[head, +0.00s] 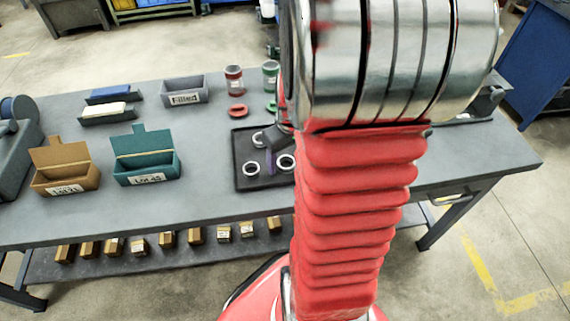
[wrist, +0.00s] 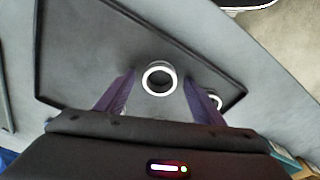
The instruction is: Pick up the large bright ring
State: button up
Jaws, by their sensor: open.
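A bright ring (wrist: 159,91) lies on the dark tray (wrist: 75,50) in the wrist view, framed between the two purple fingers of my open gripper (wrist: 159,75). The fingers look apart from it; their height above the tray is hard to judge. A second bright ring (wrist: 217,98) is partly hidden by the right finger. In the head view, the tray (head: 240,150) bears bright rings at front left (head: 251,170), at front right (head: 286,163) and at the back (head: 258,138). I cannot tell surely which ring is largest.
A brown Lot box (head: 68,178) and a teal Lot 45 box (head: 148,170) stand left of the tray. A grey "Filled" bin (head: 184,90) and red and green jars (head: 234,80) stand behind. The bench (head: 210,200) is bare in front of the teal box.

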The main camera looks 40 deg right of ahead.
dwell(0.3)
jog(key=c, duration=1.2)
